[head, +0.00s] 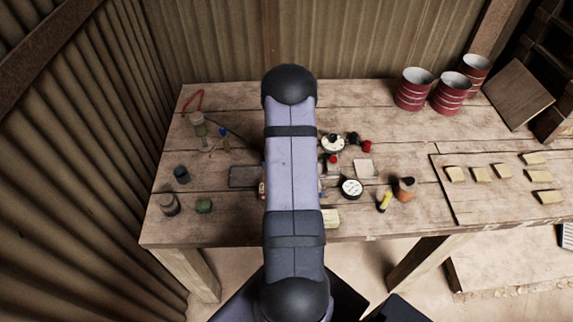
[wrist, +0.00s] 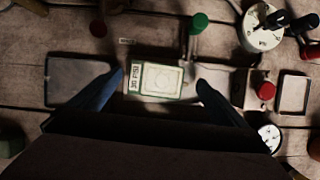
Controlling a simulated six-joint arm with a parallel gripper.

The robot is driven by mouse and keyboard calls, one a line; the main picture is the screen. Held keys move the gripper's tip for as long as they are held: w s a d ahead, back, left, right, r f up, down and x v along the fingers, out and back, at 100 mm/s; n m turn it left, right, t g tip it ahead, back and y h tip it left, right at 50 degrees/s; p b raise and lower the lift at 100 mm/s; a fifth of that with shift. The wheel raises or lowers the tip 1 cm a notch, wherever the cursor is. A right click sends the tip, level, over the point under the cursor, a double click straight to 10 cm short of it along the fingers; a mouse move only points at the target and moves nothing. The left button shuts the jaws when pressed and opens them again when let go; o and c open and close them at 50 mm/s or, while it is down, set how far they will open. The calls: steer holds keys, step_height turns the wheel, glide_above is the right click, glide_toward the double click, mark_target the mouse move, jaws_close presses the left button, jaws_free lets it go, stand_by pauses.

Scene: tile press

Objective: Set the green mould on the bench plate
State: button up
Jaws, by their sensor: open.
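The green mould (wrist: 139,78) shows in the wrist view as a flat piece with a green border, a pale inset and a "30 PSI" label. It lies on a grey metal bed, which looks like part of the press. My gripper (wrist: 160,82) is open, with one finger on each side of the mould. The left fingertip is close to the mould, and a gap shows at the right one. I cannot tell whether either touches. A flat grey plate with a dark rim, which looks like the bench plate (wrist: 75,78), lies empty to the left; the head view shows it too (head: 243,177). My arm hides the mould there.
A green knob (wrist: 198,23) stands behind the mould. A red knob (wrist: 266,90), a small framed pad (wrist: 294,94) and a round dial (wrist: 262,35) are to the right. Dark pots (head: 169,204) stand at the left; red drums (head: 412,90) and pale tiles (head: 502,171) at the right.

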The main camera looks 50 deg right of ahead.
steer(key=shift+r, duration=0.1)
steer(key=p+v, duration=0.3)
steer(key=v, duration=0.4)
